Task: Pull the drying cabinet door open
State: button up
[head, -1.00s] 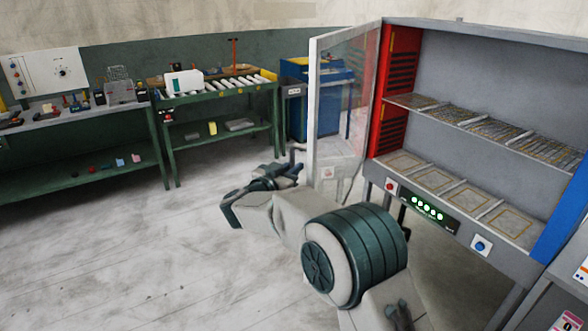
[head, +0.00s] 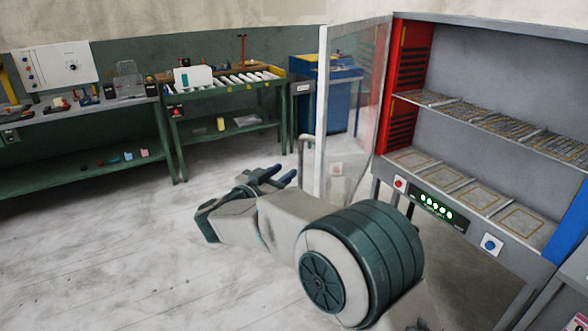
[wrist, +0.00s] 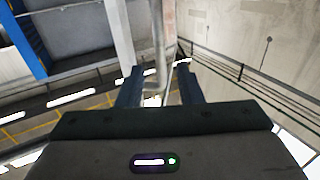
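The drying cabinet (head: 450,105) stands at the right, with shelves and trays inside in plain sight. Its clear door (head: 355,90) stands wide open, swung out to the left from the red inner side wall. A grey bar handle (head: 301,140) shows at the door's free edge. My gripper (head: 283,175) is low and left of that edge, apart from the handle in the head view. In the wrist view my gripper (wrist: 159,84) has its two dark fingers spread, and the handle (wrist: 160,45) shows beyond and between them. Nothing is held.
A roller table (head: 235,85) and a green workbench (head: 80,110) stand along the back wall. A blue machine (head: 335,95) stands behind the door. A control panel (head: 437,207) with lit green lights sits under the cabinet opening. The floor at left is clear.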

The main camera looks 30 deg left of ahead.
jog(key=shift+s+a+b, duration=0.2)
jog(key=shift+s+b, duration=0.2)
jog(key=shift+s, duration=2.25)
